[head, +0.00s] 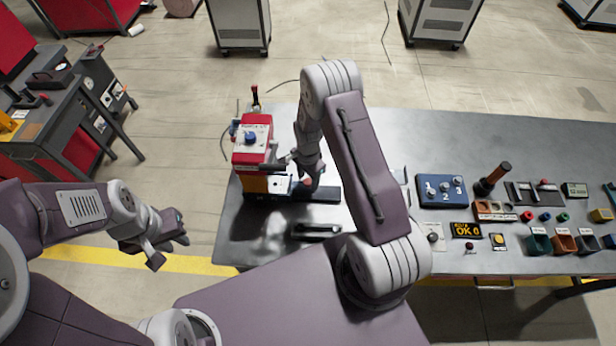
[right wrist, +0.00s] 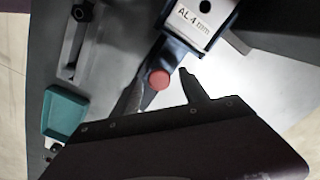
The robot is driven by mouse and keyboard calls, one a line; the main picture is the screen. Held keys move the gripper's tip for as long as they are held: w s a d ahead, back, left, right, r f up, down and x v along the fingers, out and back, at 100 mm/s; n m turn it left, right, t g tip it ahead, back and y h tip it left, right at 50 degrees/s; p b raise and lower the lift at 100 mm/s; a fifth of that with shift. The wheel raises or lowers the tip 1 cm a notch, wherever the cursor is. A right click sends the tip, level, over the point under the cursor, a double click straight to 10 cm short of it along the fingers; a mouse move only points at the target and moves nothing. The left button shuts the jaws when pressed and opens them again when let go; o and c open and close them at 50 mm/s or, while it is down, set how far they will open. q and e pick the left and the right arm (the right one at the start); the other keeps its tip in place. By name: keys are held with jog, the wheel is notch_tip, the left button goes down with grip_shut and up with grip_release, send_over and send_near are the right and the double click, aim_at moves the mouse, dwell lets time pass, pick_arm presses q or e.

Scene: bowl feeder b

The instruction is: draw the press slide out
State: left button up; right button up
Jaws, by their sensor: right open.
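The press (head: 252,140) has a red body and a blue knob on top, and stands at the left end of the bench. Its slide area, with a white plate (head: 279,185), is low at its front. In the right wrist view, a dark blue part with a white label reading "AL 4 mm" (right wrist: 193,22) ends in a round red knob (right wrist: 158,79). My right gripper (right wrist: 162,90) is open, with its fingers on either side of the red knob; contact cannot be told. My left gripper (head: 168,248) looks open and empty, left of the bench.
A dark slotted fixture (head: 315,230) lies on the bench in front of the press. My right arm hides part of the bench's middle.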

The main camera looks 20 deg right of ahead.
grip_shut()
dwell(1.4)
